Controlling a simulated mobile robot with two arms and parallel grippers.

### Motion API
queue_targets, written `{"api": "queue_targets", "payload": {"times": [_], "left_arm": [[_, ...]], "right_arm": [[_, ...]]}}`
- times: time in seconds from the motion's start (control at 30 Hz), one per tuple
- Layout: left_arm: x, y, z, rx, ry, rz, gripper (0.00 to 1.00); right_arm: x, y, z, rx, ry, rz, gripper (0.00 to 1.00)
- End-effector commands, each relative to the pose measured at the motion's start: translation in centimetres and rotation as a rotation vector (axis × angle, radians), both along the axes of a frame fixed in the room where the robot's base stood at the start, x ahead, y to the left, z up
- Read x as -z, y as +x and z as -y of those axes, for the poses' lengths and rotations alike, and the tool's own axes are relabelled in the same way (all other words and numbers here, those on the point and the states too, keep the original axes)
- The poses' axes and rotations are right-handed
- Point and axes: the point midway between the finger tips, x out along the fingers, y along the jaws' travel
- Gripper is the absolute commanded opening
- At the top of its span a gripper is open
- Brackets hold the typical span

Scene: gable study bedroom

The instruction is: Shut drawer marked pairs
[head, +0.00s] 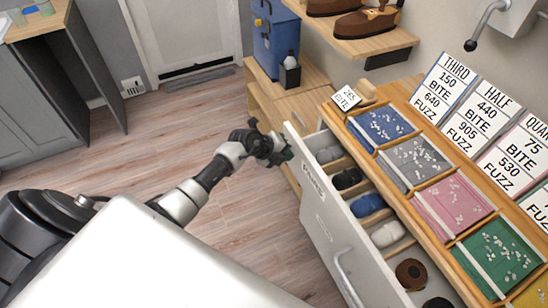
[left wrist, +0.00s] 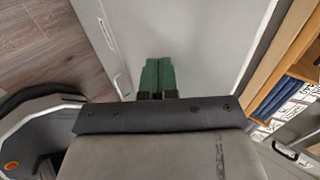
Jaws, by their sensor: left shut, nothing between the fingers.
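The drawer marked pairs (head: 322,212) is pulled out from the wooden counter in the head view, its pale grey front facing left. Lettering shows near the front's far end, and a bar handle (head: 346,278) is nearer to me. Inside lie rolled socks in grey, black, blue and white, and a brown roll (head: 410,273). My left gripper (head: 285,156) is at the far end of the drawer front. In the left wrist view its green fingers (left wrist: 157,76) are together and empty before a pale grey panel. I cannot tell whether they touch it. My right gripper is not in view.
Trays of coloured cloth with small white pieces (head: 418,163) top the counter, with price signs (head: 487,113) behind. A wooden cabinet with a blue box (head: 275,40) stands beyond the drawer. The wooden floor (head: 165,150) left of the drawer is clear.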

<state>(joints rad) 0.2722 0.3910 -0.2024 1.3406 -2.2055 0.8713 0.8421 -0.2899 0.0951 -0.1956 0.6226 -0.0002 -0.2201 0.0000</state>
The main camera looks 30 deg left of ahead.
Motion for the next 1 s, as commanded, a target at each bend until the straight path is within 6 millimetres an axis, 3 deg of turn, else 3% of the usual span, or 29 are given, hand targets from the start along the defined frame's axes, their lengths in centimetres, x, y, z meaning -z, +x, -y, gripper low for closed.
{"api": "queue_targets", "payload": {"times": [0.2,0.43,0.7,1.0], "left_arm": [[0.2,4.5,3.3,0.0,-0.002,0.002,0.0],[0.2,7.8,5.6,-0.001,0.0,0.001,0.0],[0.1,9.5,6.9,-0.001,0.0,0.0,0.0],[-0.1,9.8,7.2,-0.001,-0.002,0.003,0.0]], "right_arm": [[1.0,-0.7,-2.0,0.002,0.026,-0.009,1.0],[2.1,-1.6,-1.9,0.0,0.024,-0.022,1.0],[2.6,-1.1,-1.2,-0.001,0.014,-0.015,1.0],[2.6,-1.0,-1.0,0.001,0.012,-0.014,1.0]]}}
